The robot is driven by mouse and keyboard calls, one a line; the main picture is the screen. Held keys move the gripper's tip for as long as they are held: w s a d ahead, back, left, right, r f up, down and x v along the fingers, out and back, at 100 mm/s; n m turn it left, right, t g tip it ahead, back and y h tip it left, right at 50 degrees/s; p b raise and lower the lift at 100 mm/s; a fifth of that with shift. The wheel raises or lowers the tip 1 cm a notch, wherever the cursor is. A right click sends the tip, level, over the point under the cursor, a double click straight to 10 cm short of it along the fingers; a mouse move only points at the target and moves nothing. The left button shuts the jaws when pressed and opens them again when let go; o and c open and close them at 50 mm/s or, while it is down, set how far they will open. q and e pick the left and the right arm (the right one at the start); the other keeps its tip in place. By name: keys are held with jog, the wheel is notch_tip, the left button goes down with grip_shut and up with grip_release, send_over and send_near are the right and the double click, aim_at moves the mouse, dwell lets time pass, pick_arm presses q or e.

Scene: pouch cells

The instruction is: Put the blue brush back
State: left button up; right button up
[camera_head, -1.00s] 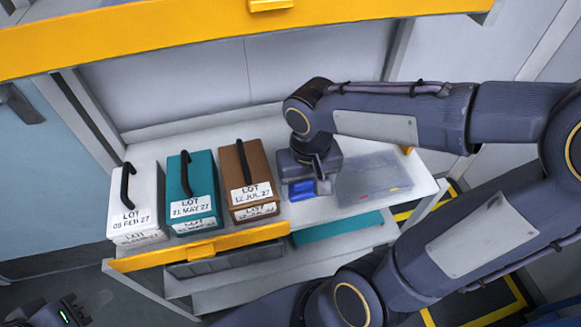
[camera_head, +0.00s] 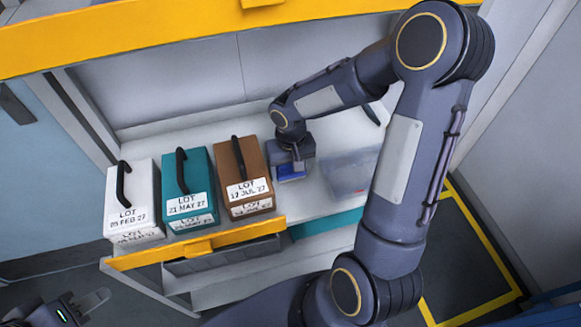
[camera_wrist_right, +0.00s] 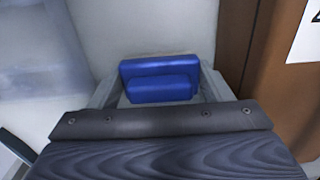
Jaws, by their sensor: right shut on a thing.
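The blue brush (camera_head: 292,172) is a small blue block at my right gripper (camera_head: 291,166), over the white shelf top just right of the brown case. In the right wrist view the brush (camera_wrist_right: 160,68) sits between the two grey fingers of my right gripper (camera_wrist_right: 160,88), which is shut on it. I cannot tell whether the brush touches the shelf. My left gripper (camera_head: 88,306) is at the lower left corner, away from the shelf; its finger gap is unclear.
A white case (camera_head: 134,205), a teal case (camera_head: 190,190) and a brown case (camera_head: 243,178) with lot labels stand in a row on the shelf (camera_head: 322,205). A clear bin (camera_head: 350,172) is to the right. A yellow drawer front (camera_head: 230,238) is below.

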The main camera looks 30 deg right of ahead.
jog(key=shift+f, duration=0.1)
jog(key=shift+f, duration=0.15)
jog(key=o, duration=0.7)
jog(key=shift+c, duration=0.2)
notch_tip(320, 180, up, 12)
jog(key=s+a+r+t+y, duration=0.2)
jog(key=s, duration=0.6)
jog(key=s+a+r+n+t+y, duration=0.1)
jog(key=s+a+r+t, duration=0.1)
jog(key=s, duration=0.6)
jog(key=shift+s+r+t+y+p, duration=0.4)
jog(key=shift+r+t, duration=0.1)
jog(key=shift+t, duration=0.3)
